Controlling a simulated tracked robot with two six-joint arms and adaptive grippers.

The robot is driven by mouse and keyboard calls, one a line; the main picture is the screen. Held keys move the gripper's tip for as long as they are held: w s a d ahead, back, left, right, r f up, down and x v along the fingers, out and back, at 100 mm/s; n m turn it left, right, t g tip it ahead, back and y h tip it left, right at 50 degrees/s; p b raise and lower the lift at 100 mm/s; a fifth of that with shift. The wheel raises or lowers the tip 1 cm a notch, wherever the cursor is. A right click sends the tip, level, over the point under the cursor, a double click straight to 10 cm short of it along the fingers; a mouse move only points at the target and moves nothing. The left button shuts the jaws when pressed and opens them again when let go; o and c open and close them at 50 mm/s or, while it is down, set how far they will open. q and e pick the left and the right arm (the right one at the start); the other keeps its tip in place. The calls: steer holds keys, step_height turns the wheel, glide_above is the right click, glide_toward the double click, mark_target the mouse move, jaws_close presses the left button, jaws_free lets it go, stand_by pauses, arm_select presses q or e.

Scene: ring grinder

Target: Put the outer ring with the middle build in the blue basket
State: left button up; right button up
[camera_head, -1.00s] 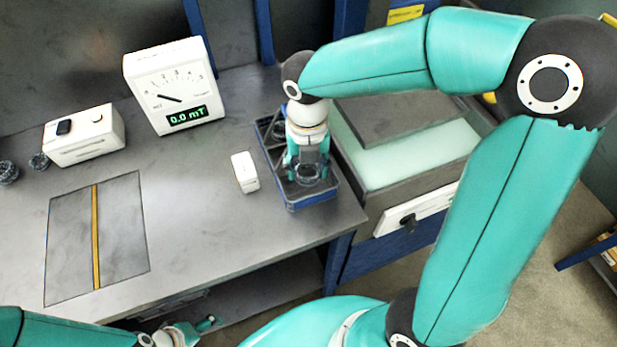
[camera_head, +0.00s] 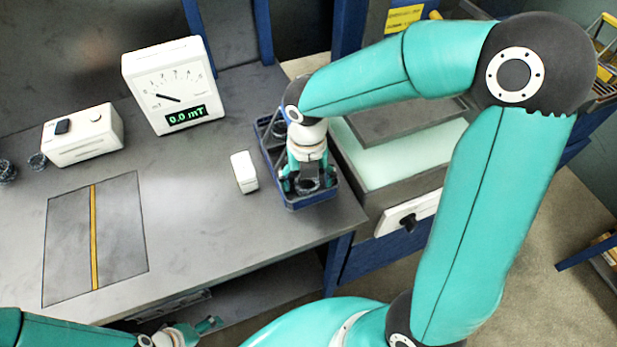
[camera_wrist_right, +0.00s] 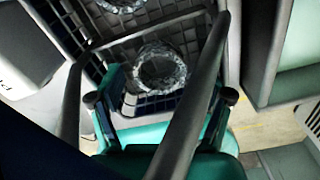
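The blue basket (camera_head: 318,199) stands at the table's right end. My right gripper (camera_head: 310,182) points down into it with its fingers spread apart. A dark, faceted ring (camera_head: 307,185) lies on the basket floor between and below the fingers. It shows in the right wrist view (camera_wrist_right: 160,86), with gaps to the open fingers (camera_wrist_right: 165,95). A second ring (camera_wrist_right: 121,4) lies in another part of the basket, cut off by the frame's top edge. I cannot tell which ring has the middle build. My left gripper (camera_head: 200,330) is low at the bottom edge, its opening unclear.
A small white block (camera_head: 244,172) stands just left of the basket. A meter reading 0.0 mT (camera_head: 172,85) and a white box (camera_head: 83,135) stand further back. Dark round parts (camera_head: 38,161) lie far left. The table's front middle is clear.

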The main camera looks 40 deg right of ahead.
mark_target(308, 189)
step_height(308, 189, up, 12)
steer(key=p, duration=0.1)
steer(key=shift+r, duration=0.15)
stand_by(0.5)
stand_by(0.5)
